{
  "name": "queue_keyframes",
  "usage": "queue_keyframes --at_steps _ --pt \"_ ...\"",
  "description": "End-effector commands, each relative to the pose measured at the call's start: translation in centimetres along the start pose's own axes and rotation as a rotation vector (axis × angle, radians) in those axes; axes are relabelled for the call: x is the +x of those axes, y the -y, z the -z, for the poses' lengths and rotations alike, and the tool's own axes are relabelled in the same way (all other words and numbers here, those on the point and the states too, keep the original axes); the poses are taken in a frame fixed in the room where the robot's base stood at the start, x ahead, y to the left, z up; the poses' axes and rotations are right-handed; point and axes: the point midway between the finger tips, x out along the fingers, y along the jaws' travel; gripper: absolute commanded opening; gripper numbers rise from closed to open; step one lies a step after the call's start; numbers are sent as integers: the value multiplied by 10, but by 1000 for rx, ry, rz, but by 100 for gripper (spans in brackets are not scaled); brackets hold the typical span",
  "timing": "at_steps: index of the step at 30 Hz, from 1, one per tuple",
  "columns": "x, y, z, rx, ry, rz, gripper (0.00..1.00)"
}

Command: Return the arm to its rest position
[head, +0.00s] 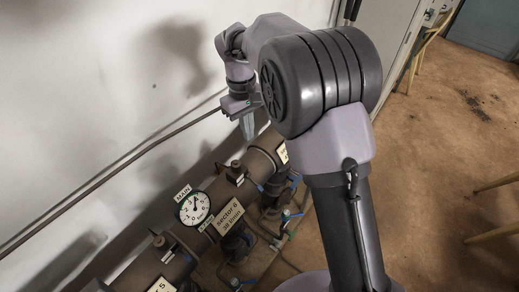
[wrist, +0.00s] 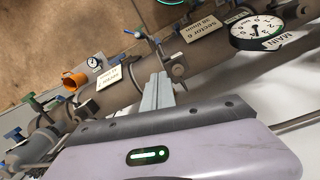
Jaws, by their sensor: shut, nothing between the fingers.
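My gripper (head: 247,128) points down above the far part of the brown manifold pipe (head: 255,165), close to the wall, with the arm raised and bent. In the wrist view the two grey fingers (wrist: 157,82) lie together with nothing between them. They overlap the pipe in that picture, and I cannot tell whether they touch it. My arm hides part of the far end of the manifold in the head view.
A round MAIN gauge (head: 194,207) and a "Sector 6" label (head: 228,217) sit on the pipe. Blue-handled valves (head: 286,216) branch off on the right. An orange part (wrist: 74,80) shows in the wrist view. Brown floor (head: 440,190) at right is largely clear, with wooden legs (head: 495,183) at the edge.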

Motion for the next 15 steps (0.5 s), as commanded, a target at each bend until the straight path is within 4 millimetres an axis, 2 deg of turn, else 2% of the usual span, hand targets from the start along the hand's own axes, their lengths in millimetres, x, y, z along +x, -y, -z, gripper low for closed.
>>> queue_keyframes --at_steps 4,5,7,8,9,11,12,15 --pt "-5 -2 -6 23 -15 2 0" --pt "-10 -3 -12 46 -32 2 0" --pt "-27 -7 -38 141 -96 8 0" --pt "-35 -7 -55 197 -131 14 0" --pt "-44 -6 -81 280 -184 23 0" --pt "-51 -1 -123 412 -266 38 0" --pt "-51 5 -150 499 -321 51 0" --pt "-37 25 -212 702 -450 85 0"
